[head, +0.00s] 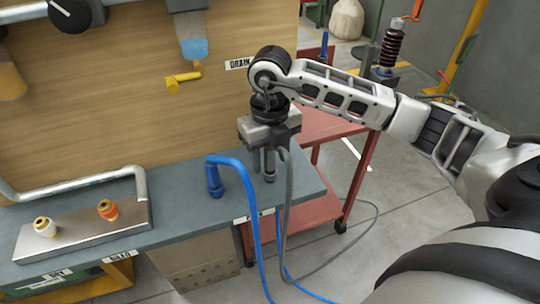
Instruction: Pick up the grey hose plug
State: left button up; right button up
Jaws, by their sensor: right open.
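The grey hose plug (269,173) stands upright near the right end of the grey bench (180,208). Its grey hose (289,190) loops off its top and hangs down over the bench's front edge. My right gripper (264,153) points down right at the plug, with its open fingers at the plug's upper part. The gripper hides the top of the plug, and I cannot tell whether the fingers touch it. My left gripper is not in view.
A blue plug (214,182) with a blue hose (252,225) stands just left. A metal block with two fittings (85,232) and a bent pipe (80,185) occupy the bench's left. A wooden panel (130,100) rises behind; a red cart (335,125) stands to the right.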

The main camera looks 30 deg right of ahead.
grip_shut()
jog(key=shift+r, duration=0.15)
jog(key=shift+r, duration=0.2)
notch_tip(320, 180, up, 2)
jog(key=shift+w+r+b, duration=0.1)
jog(key=shift+b, duration=0.4)
jog(key=s+a+r, duration=0.8)
jog(key=s+r, duration=0.2)
jog(key=s, duration=0.1)
jog(key=shift+s, duration=0.4)
jog(key=shift+r, duration=0.15)
